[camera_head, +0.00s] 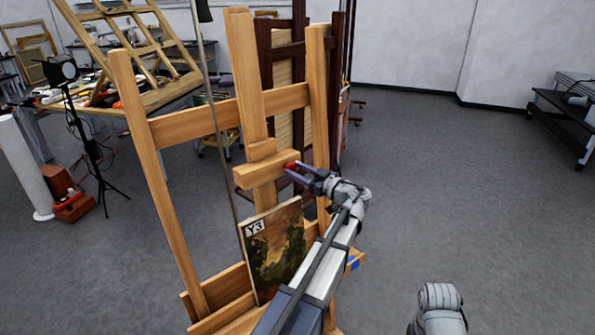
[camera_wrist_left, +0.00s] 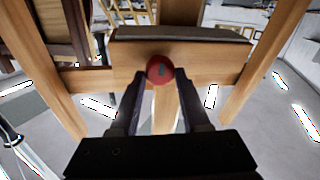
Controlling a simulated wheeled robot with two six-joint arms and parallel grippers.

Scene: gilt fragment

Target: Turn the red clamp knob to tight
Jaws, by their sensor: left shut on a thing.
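The red clamp knob (camera_head: 289,165) sits at the right part of the wooden cross block (camera_head: 262,171) on the easel's centre mast. In the left wrist view the knob (camera_wrist_left: 160,67) is round and red, with a small dark mark on its face. My left gripper (camera_head: 293,170) is at the knob, and its two dark fingers (camera_wrist_left: 160,85) stand on either side of it, shut on it. The fingers hide part of the knob in the head view. My right gripper is not in view.
A painting marked Y3 (camera_head: 272,250) leans on the easel's lower ledge (camera_head: 222,310), below the block. The easel's right upright (camera_head: 317,95) stands close to my left gripper. A cluttered table (camera_head: 175,98) is behind at left. The floor at right (camera_head: 450,180) is clear.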

